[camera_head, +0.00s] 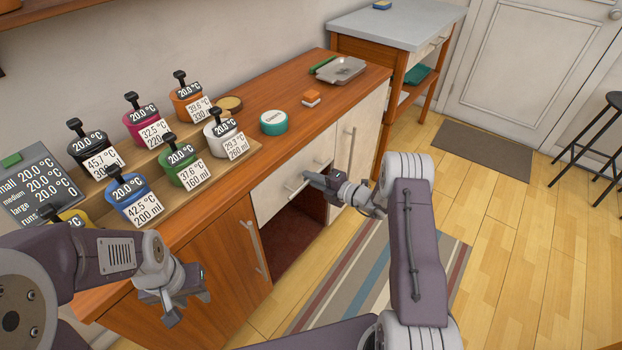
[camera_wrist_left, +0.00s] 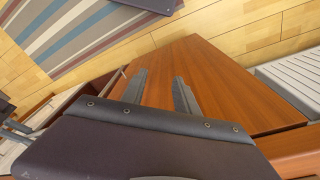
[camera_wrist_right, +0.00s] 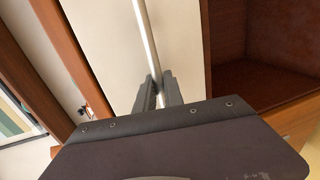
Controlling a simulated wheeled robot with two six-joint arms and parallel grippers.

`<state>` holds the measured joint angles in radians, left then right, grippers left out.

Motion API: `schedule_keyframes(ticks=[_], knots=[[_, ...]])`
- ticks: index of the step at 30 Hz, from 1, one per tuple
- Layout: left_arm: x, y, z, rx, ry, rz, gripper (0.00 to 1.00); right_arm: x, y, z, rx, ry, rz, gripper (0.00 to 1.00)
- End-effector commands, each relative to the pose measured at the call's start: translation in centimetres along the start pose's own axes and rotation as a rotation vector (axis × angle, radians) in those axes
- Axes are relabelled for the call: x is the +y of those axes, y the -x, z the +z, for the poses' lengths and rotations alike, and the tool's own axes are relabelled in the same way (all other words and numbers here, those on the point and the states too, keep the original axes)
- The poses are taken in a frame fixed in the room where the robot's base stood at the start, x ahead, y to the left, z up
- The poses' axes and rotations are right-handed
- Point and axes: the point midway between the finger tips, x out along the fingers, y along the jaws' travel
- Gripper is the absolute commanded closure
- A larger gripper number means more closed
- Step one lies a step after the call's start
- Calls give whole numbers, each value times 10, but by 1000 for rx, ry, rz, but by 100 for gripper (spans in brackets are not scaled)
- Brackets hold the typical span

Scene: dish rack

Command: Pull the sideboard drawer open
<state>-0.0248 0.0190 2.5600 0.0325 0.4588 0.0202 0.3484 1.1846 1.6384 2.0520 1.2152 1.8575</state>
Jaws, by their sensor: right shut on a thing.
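The sideboard (camera_head: 205,270) is brown wood and has a pale drawer front (camera_head: 268,197) below its top. My right gripper (camera_head: 308,180) is at the drawer front, shut on its metal bar handle (camera_head: 295,190). In the right wrist view the handle (camera_wrist_right: 145,40) runs between the fingers, in front of the pale drawer front (camera_wrist_right: 180,50). No clear gap above the drawer front shows in the head view. My left gripper (camera_head: 178,297) is open and empty in front of the sideboard's left part; its parted fingers show in the left wrist view (camera_wrist_left: 163,92).
An open brown compartment (camera_head: 292,240) lies below the drawer. Several labelled jars stand on a wooden stepped stand (camera_head: 240,152) on top, beside a teal tin (camera_head: 273,123) and a grey tray (camera_head: 341,70). A striped rug (camera_head: 345,285) covers the floor in front.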

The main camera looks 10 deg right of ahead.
Motion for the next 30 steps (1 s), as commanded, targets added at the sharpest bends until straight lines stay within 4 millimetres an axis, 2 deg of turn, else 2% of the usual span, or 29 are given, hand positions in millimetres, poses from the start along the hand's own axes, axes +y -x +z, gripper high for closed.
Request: schedule_keyframes(ticks=[5, 8, 15, 21, 27, 30], knots=[[0, 6, -1, 0, 0, 0, 64, -1, 11, -1, 1, -2, -3, 100], [0, 14, -1, 0, 0, 0, 64, -4, 28, 0, -1, -5, -4, 100], [1, 36, -4, 0, 0, 0, 64, -15, 94, 0, -4, -8, -3, 100], [1, 48, -5, 0, 0, 0, 64, -27, 148, 0, -4, -6, -1, 100], [1, 54, -6, 0, 0, 0, 64, -37, 189, 0, -3, -4, -1, 100], [1, 55, -6, 0, 0, 0, 64, -40, 202, -1, 0, -2, -1, 100]])
